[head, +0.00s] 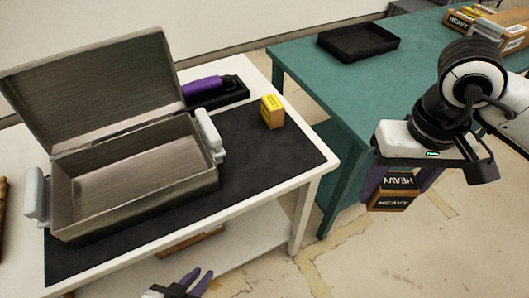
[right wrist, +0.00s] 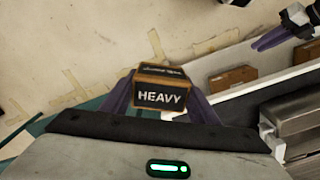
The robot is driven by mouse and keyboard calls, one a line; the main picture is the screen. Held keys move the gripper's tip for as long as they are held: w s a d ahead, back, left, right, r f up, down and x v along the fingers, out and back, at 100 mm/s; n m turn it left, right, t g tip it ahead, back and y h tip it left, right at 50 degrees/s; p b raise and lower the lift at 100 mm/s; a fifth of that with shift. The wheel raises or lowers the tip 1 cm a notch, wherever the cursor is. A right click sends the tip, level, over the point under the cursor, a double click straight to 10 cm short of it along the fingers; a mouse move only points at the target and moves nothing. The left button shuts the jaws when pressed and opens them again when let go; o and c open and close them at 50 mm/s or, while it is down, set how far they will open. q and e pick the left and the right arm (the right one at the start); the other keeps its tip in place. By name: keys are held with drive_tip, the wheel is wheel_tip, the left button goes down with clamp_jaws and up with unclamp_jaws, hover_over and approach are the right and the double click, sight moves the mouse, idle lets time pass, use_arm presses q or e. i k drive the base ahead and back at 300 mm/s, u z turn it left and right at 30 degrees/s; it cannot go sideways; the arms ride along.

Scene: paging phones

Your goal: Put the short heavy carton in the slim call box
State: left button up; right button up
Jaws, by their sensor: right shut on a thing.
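My right gripper (head: 397,189) is shut on a short brown carton (head: 392,203) with black sides lettered HEAVY, held above the floor beside the teal table. The carton also shows between the purple fingers in the right wrist view (right wrist: 160,97). A grey metal box (head: 140,197) stands on the white table's black mat with its lid (head: 95,90) raised and its visible inside empty; I cannot tell if it is the slim call box. My left gripper (head: 196,280) is low at the front of the white table, its purple fingers apart and empty.
The teal table (head: 355,100) holds a black tray (head: 358,41) and several cartons (head: 485,22). A floor gap separates the tables.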

sight(141, 183)
drive_tip(key=z, duration=1.05)
drive_tip(key=k, duration=1.55)
drive_tip(key=u, duration=1.85)
drive_tip(key=i, duration=1)
drive_tip(key=u, duration=0.05)
